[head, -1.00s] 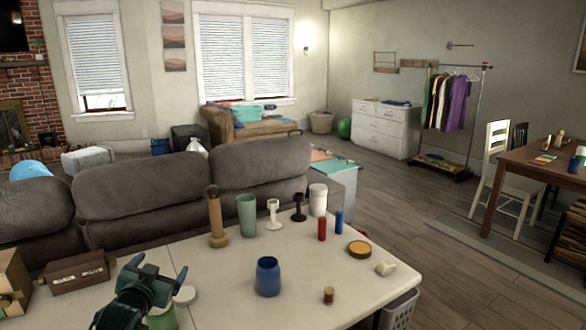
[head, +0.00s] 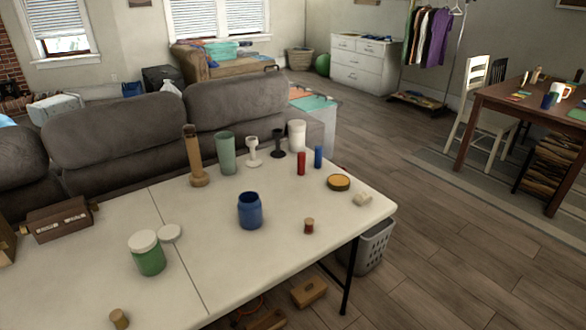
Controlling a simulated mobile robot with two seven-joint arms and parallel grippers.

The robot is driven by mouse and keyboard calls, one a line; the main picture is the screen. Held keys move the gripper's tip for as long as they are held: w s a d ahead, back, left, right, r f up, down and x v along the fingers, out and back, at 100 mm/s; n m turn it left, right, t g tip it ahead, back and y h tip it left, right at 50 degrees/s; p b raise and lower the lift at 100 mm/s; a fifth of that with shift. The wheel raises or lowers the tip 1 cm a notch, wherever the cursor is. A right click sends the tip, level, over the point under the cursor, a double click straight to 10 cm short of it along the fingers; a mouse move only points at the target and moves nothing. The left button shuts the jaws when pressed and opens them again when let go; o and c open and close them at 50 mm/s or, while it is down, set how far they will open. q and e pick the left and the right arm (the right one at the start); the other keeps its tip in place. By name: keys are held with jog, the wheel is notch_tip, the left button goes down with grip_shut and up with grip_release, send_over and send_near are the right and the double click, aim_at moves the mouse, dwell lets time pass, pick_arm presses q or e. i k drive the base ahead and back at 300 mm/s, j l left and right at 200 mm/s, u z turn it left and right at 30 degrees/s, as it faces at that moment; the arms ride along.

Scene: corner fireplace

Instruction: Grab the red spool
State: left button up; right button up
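A small spool (head: 309,227) with a dark red middle and a wooden top stands upright on the white table (head: 190,225), near its front right edge. A plain red cylinder (head: 301,163) stands further back, beside a blue cylinder (head: 318,157). A blue jar (head: 250,211) stands to the left of the spool, apart from it. Neither of my grippers shows in the head view.
An orange-topped round tin (head: 339,182) and a pale small block (head: 362,199) lie behind and right of the spool. A green jar (head: 149,258) and a wooden piece (head: 119,318) stand at the left front. The tabletop around the spool is clear.

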aim_at(309, 222)
jog(key=j+z, duration=0.1)
jog(key=z, duration=0.8)
jog(key=j+z, duration=0.1)
jog(key=z, duration=0.35)
jog(key=k+z, duration=0.1)
jog(key=z, duration=0.35)
jog(key=k+j, duration=0.25)
jog(key=j, duration=0.15)
jog(key=k+j, duration=0.2)
jog(key=j, duration=0.2)
jog(key=i+j, duration=0.15)
jog(key=i, duration=0.4)
